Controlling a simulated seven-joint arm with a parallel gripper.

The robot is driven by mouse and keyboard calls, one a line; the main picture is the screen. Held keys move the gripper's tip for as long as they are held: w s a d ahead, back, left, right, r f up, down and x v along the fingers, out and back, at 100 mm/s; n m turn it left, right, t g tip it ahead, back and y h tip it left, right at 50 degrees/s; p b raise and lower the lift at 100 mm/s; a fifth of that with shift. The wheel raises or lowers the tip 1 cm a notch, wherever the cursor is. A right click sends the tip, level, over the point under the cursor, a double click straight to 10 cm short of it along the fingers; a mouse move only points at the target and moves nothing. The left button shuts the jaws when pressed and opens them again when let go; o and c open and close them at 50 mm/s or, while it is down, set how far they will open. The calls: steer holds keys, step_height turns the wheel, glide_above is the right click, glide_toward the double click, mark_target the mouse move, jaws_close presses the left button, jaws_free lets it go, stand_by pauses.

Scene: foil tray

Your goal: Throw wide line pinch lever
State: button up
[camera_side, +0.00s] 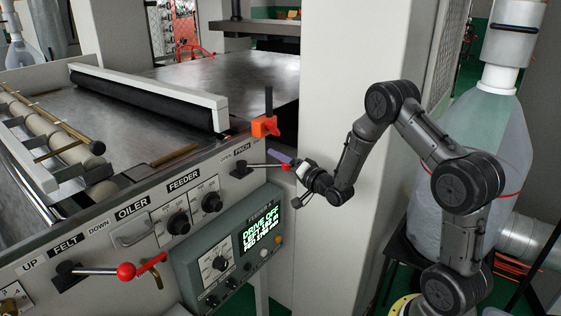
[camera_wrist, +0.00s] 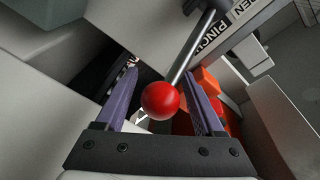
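My gripper (camera_wrist: 160,74) is open around the knob, with gaps visible on both sides. In the side view my gripper (camera_side: 281,160) reaches the knob from the right; one finger is largely hidden.
An orange clamp-like part (camera_side: 265,127) with a dark upright handle is just above the lever. A control box with a green-text screen (camera_side: 262,228) is below. Another red-knobbed lever (camera_side: 126,271) is at lower left, by the FELT label. A pale column (camera_side: 337,110) stands behind my gripper.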

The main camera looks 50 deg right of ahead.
jaws_close()
stand_by(1.2)
